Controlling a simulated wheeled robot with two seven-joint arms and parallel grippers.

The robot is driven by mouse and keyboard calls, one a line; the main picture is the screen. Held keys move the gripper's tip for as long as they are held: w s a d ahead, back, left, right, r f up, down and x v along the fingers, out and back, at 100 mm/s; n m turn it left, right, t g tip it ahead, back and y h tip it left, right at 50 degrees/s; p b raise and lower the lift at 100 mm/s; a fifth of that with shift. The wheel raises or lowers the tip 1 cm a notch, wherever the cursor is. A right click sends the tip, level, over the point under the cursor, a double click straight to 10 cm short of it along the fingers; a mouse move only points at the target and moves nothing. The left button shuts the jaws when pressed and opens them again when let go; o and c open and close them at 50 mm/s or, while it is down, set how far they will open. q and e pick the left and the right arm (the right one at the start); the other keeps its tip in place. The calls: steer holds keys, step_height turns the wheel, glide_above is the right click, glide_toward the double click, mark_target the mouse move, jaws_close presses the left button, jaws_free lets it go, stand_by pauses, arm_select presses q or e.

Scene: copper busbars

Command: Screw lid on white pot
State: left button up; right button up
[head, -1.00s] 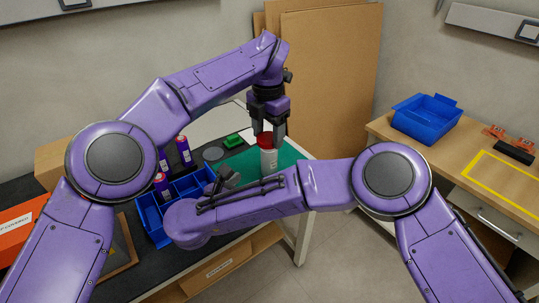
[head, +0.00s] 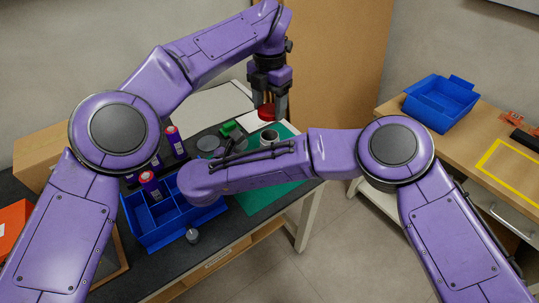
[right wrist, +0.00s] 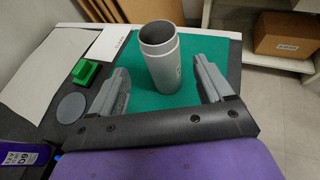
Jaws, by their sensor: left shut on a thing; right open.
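The white pot (right wrist: 165,62) stands upright on the green mat (right wrist: 222,62) with its round mouth open. In the head view only its grey-white top (head: 269,136) shows above my right arm. The red lid (head: 266,112) is in my left gripper (head: 268,108), which is shut on it. In the head view, my right arm hides much of the pot.
A blue divided bin (head: 165,238) with red-capped purple bottles (head: 176,143) is left of the mat. A green block (right wrist: 86,72) and a grey disc (right wrist: 71,107) lie beside the mat. Another blue bin (head: 441,103) is on the right-hand bench.

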mark_target(270, 143)
arm_select(q)
steer(key=shift+s+r, duration=0.1)
steer(key=shift+s, duration=0.05)
arm_select(e)
steer(key=x, duration=0.8)
steer(key=shift+c, duration=0.3)
jaws_close()
arm_select(q)
steer(key=shift+f, duration=2.45)
arm_select(e)
steer(key=shift+r, duration=0.1)
arm_select(q)
steer(key=shift+f, duration=0.9)
steer(key=shift+f, duration=0.55)
steer(key=o, duration=1)
